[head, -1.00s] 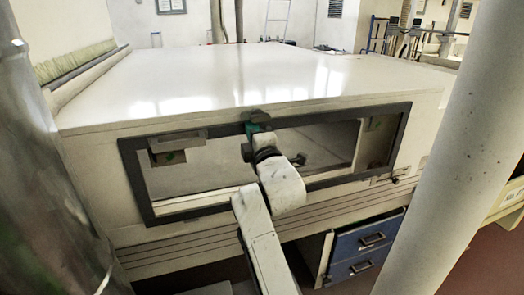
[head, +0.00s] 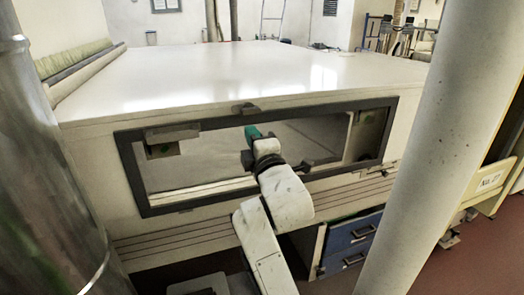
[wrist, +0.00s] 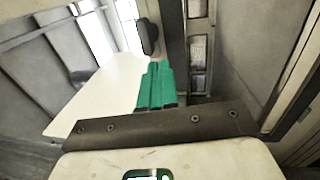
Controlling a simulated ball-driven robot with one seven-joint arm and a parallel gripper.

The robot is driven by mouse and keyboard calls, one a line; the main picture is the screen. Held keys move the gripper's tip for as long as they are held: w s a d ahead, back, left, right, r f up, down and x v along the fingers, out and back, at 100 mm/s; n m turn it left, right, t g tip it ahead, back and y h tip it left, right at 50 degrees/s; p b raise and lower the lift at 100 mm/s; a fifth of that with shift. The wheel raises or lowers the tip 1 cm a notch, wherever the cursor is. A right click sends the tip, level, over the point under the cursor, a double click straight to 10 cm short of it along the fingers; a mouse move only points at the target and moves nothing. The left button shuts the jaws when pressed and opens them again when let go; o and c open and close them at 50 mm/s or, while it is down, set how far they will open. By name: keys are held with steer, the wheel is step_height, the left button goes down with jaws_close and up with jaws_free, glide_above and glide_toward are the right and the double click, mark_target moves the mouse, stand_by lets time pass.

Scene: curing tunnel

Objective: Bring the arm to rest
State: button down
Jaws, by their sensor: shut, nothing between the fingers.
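My arm reaches up from the bottom of the head view, bent at the elbow. My gripper (head: 254,131) has green fingers and is in front of the cabinet's long window, just below the upper edge of its dark frame (head: 290,103). Whether the fingertips are inside the opening, I cannot tell. In the wrist view the green fingers (wrist: 155,84) lie together, shut and empty. A dark latch (wrist: 149,38) appears just beyond their tips there.
The large white cabinet (head: 190,82) fills the middle. A metal cylinder (head: 40,160) stands close on the left and a pale post (head: 445,130) on the right. Blue drawers (head: 350,232) sit below the window. Reddish floor (head: 480,260) shows at the lower right.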

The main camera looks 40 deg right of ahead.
steer(key=r+v, duration=0.1)
steer(key=v, duration=0.5)
steer(key=s+f+m+g+y, duration=0.2)
steer(key=s+f+m+g, duration=0.4)
steer(key=f, duration=0.8)
steer(key=s+f+m+g+y, duration=0.15)
steer(key=s+f+g, duration=0.4)
steer(key=f, duration=0.85)
steer(key=s+a+f+m+g, duration=0.1)
steer(key=s+f+m+g, duration=0.1)
steer(key=s+f, duration=0.2)
steer(key=s+a+f+m+g+y, duration=0.1)
steer(key=s+a+f+m+g, duration=0.1)
steer(key=s, duration=0.9)
steer(key=s+a+f+m+g+y, duration=0.1)
steer(key=s+a+f+m+g, duration=0.1)
steer(key=s+f, duration=0.3)
steer(key=shift+s+f+m+b, duration=0.45)
steer(key=shift+s+m, duration=0.3)
steer(key=shift+s, duration=0.5)
